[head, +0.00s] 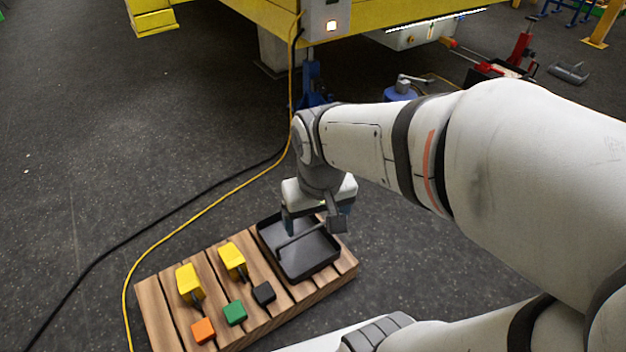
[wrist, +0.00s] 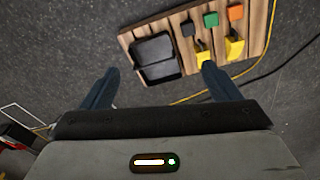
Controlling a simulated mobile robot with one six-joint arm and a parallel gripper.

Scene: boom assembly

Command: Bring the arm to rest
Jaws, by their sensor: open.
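My white and grey arm reaches in from the right in the head view. My gripper (head: 306,228) points down over the black tray (head: 312,264) at the right end of a slatted wooden board (head: 167,325). In the wrist view my gripper (wrist: 158,80) has its two blue-grey fingers wide apart with nothing between them. The black tray also shows in the wrist view (wrist: 157,70), beyond the fingers.
Two yellow pieces (head: 188,281), an orange block (head: 203,331), a green block (head: 235,312) and a black block (head: 264,293) sit on the board. A yellow cable (head: 190,218) and a black cable (head: 150,226) cross the floor. A yellow structure (head: 385,15) stands behind.

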